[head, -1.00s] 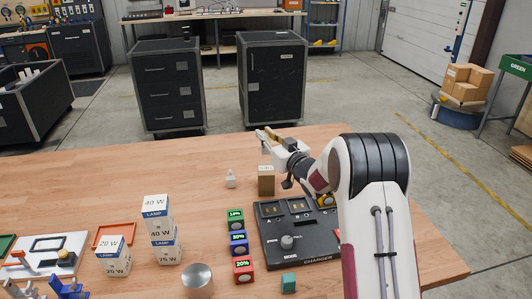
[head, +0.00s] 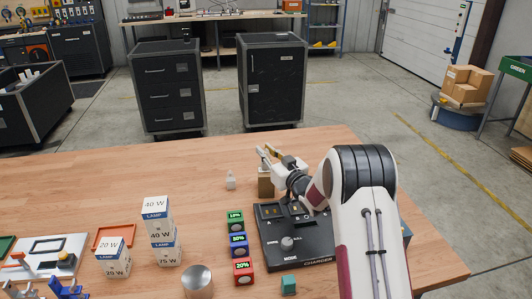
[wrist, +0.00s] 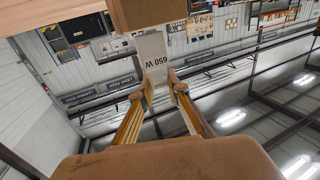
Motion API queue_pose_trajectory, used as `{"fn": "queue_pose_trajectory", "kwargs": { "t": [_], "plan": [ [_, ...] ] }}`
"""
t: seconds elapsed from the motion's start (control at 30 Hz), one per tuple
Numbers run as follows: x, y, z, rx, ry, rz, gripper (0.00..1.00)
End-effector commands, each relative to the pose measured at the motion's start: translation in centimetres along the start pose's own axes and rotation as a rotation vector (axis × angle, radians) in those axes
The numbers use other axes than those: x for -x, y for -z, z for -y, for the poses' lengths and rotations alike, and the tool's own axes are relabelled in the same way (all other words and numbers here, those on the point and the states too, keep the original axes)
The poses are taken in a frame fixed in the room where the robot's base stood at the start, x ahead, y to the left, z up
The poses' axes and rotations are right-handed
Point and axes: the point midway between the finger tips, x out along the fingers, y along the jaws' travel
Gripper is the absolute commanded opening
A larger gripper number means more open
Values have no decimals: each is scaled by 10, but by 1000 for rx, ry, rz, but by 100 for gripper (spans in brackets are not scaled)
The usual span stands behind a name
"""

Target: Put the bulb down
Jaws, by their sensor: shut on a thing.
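My gripper (head: 267,155) is above the far part of the table, beside my arm's wrist. In the wrist view its two fingers (wrist: 161,88) close on the bulb (wrist: 152,55), a pale grey-white piece marked 650 W. The bulb's far end is close to a brown surface at the top of that view; I cannot tell whether they touch. In the head view I cannot make out the bulb clearly at the gripper. A brown block (head: 265,186) stands on the table just below the gripper. A small white bulb-like piece (head: 231,181) stands left of it.
A black charger (head: 292,243) lies in front of the block, partly behind my arm. Battery blocks (head: 240,245), lamp boxes (head: 160,240), a metal cylinder (head: 198,280) and a teal cube (head: 288,284) stand nearer. The table (head: 100,190) is clear at the back left.

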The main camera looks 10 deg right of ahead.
Motion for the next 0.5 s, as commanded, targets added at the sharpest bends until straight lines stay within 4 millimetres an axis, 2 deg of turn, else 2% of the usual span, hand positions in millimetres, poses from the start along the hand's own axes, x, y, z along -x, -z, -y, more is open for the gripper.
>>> {"fn": "queue_pose_trajectory", "kwargs": {
  "t": [0.47, 0.5],
  "plan": [
    [0, -5, 0, 0, 0, -1, 0],
    [0, -5, 0, 1, 0, -1, 18]
  ]
}}
